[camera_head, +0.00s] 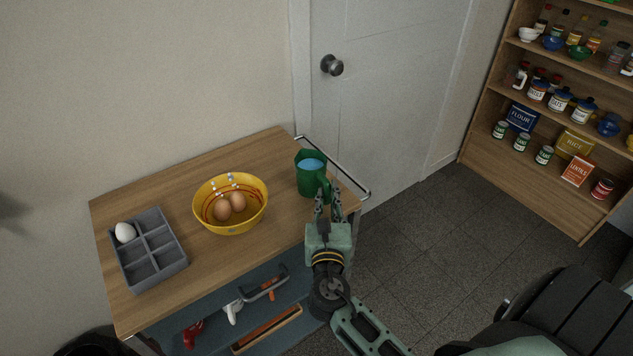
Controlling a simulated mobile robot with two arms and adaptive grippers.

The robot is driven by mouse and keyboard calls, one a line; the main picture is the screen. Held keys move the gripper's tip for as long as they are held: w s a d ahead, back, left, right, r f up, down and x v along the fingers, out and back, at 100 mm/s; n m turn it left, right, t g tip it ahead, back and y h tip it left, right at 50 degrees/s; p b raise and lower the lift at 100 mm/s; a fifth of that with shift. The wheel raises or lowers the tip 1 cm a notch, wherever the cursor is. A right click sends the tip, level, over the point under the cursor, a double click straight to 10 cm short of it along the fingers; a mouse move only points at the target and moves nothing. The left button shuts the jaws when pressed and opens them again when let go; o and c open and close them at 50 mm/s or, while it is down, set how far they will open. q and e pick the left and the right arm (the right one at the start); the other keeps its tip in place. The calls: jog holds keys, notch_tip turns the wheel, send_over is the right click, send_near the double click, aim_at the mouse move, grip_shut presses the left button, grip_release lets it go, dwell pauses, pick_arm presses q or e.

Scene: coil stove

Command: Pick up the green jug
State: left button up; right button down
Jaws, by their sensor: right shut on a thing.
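The green jug (307,180) stands at the right end of the wooden cart top, upright, with something light blue showing inside its mouth. My right gripper (324,199) reaches in from the lower right and is shut on the jug at its near side, where the handle is. The fingertips partly cover the handle. I cannot tell whether the jug's base touches the cart top. My left gripper is not in view.
A yellow bowl (215,226) with brown eggs stands left of the jug. A grey divided tray (160,271) with a white egg (125,232) is at the far left. A metal rail (345,177) edges the cart's right end. A door and a stocked shelf (540,167) stand behind.

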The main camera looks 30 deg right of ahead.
jog(key=shift+r, duration=0.1)
dwell(0.3)
jog(key=shift+r, duration=0.5)
jog(key=s+d+r+p, duration=0.2)
jog(key=s+d+r, duration=0.5)
jog(key=d+r, duration=0.2)
jog(key=shift+d+r, duration=0.2)
jog(key=shift+r, duration=0.25)
jog(key=shift+w, duration=0.1)
